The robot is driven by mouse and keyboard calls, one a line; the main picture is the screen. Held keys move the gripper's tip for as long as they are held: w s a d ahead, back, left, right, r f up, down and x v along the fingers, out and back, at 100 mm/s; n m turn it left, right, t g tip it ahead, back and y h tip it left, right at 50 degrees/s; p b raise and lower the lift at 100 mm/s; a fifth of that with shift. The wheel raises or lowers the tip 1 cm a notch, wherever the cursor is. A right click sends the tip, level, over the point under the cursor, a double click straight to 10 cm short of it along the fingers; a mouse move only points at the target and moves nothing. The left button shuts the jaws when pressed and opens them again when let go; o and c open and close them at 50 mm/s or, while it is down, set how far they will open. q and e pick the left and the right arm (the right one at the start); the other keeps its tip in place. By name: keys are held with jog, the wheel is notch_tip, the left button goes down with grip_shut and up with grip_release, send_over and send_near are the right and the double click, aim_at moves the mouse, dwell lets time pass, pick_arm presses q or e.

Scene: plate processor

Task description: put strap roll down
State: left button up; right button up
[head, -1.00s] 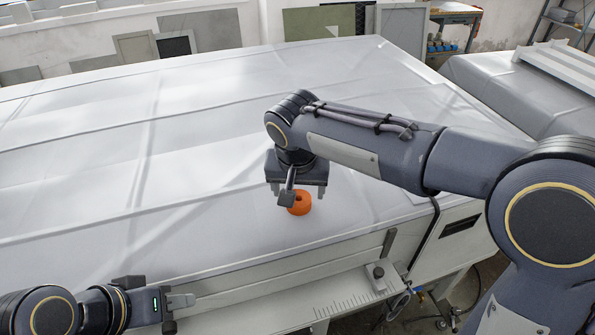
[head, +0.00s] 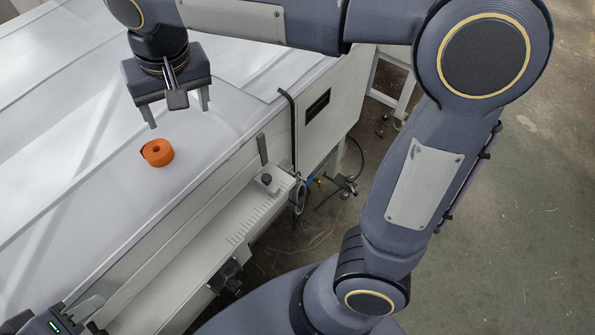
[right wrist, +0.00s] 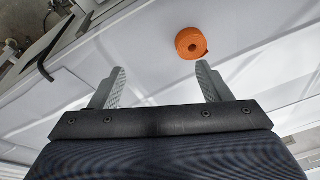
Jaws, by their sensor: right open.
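The orange strap roll (head: 158,153) lies flat on the white covered table top, near its front edge. A short loose end shows at its left side. In the right wrist view the roll (right wrist: 190,43) lies beyond the fingertips, towards the right finger. My right gripper (head: 177,116) is open and empty above the roll, with a visible gap between them. Its two spread fingers also show in the right wrist view (right wrist: 160,68). My left gripper (head: 90,317) is at the bottom left corner, partly cut off, away from the roll; its opening is unclear.
The table top (head: 60,130) is clear around the roll. A ledge with a ruled scale (head: 240,225) and a small clamp (head: 268,181) runs along the table's front. Cables (head: 335,185) hang beside the table, above open floor (head: 500,230).

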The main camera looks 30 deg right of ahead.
jog(key=s+d+f+y, duration=0.2)
jog(key=s+d+f, duration=0.1)
jog(key=s+d, duration=0.55)
jog(key=s+d+f+t, duration=0.1)
jog(key=s+d+f, duration=0.1)
jog(key=s+f, duration=0.2)
jog(key=s+d+f+t+y, duration=0.1)
jog(key=s+d+f+t, duration=0.1)
jog(key=s, duration=0.4)
notch_tip(320, 180, down, 2)
jog(key=shift+d+f+m, duration=0.1)
jog(key=shift+d+m, duration=0.3)
jog(key=shift+d, duration=0.35)
jog(key=shift+a, duration=0.1)
